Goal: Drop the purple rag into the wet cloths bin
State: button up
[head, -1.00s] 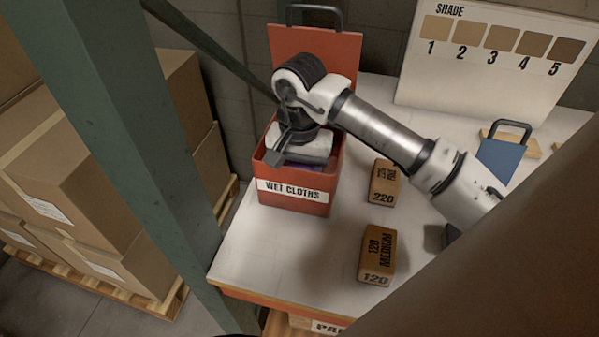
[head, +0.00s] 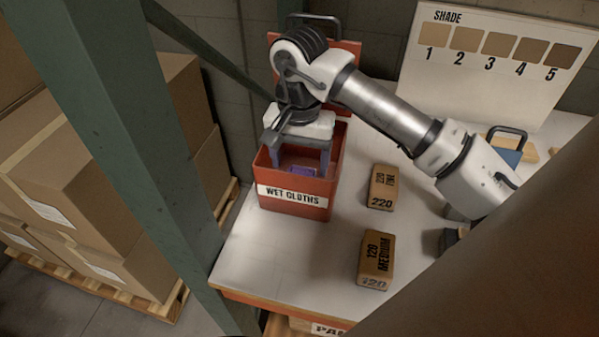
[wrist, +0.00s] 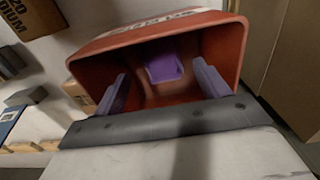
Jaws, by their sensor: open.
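The purple rag (head: 302,171) lies inside the red wet cloths bin (head: 335,160), low down; it also shows in the wrist view (wrist: 163,68) on the inside of the bin (wrist: 228,52). My gripper (head: 308,172) is above the bin's opening with its fingers pointing down into it. In the wrist view the fingers of my gripper (wrist: 162,90) are wide apart with nothing between them, and the rag lies beyond them, apart from both. The bin's lid (head: 345,95) stands up open behind my gripper.
Two sanding blocks, a 220 (head: 383,187) and a 120 (head: 376,259), lie on the white bench (head: 290,250) right of the bin. A shade board (head: 500,60) stands behind. A green post (head: 130,130) rises close on the left.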

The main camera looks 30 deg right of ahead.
notch_tip(320, 180, up, 8)
jog(key=b, duration=0.1)
jog(key=shift+f, duration=0.15)
jog(key=shift+f, duration=0.1)
dwell(0.4)
